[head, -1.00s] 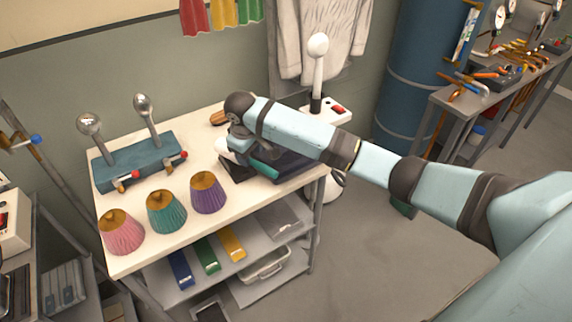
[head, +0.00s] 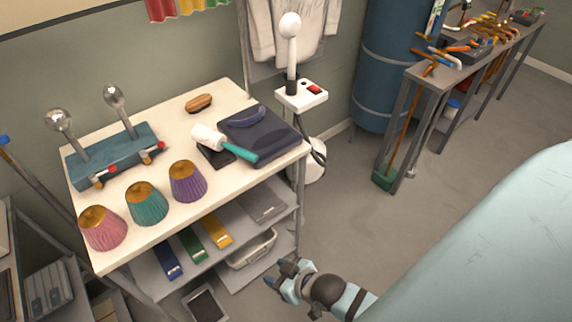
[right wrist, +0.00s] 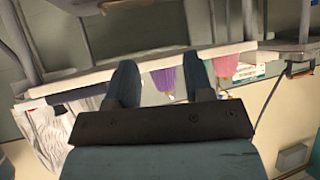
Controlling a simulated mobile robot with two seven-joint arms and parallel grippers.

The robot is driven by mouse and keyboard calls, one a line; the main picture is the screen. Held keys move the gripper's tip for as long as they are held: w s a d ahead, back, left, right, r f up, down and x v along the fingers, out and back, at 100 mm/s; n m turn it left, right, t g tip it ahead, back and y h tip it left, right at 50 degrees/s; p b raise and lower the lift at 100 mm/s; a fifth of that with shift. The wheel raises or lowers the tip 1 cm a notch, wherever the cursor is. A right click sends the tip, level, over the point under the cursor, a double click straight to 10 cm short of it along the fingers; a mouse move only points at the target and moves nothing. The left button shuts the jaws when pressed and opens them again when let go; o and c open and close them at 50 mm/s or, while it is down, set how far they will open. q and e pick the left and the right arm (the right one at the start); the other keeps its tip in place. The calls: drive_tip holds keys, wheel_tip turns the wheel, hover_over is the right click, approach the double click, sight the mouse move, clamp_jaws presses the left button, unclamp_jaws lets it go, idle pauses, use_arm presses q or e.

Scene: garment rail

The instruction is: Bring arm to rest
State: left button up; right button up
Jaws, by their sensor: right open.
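My right gripper (head: 280,282) is low in front of the white-topped cart (head: 228,98), at the bottom middle of the head view. Its fingers also show in the right wrist view (right wrist: 162,82), apart with nothing between them. The gripper is clear of the cart top and of everything on it. The right forearm runs off the bottom edge, and a large pale blue part of my arm fills the lower right. My left gripper is in neither view.
The cart holds a lint roller (head: 225,143), a folded dark garment (head: 258,132), a brush (head: 199,103), several pleated shades (head: 147,203) and a blue two-knob device (head: 112,155). A white steamer (head: 301,95) stands behind. The grey floor (head: 335,220) right of the cart is open.

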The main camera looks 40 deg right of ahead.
drive_tip(key=shift+s+d+r+t, duration=0.15)
drive_tip(key=shift+s+d, duration=0.1)
drive_tip(key=shift+s, duration=0.25)
drive_tip(key=shift+s+d+t, duration=0.15)
drive_tip(key=shift+s+d, duration=0.05)
drive_tip(key=shift+s, duration=0.3)
drive_tip(key=r+p, duration=0.5)
drive_tip(key=shift+d, duration=0.2)
idle(0.3)
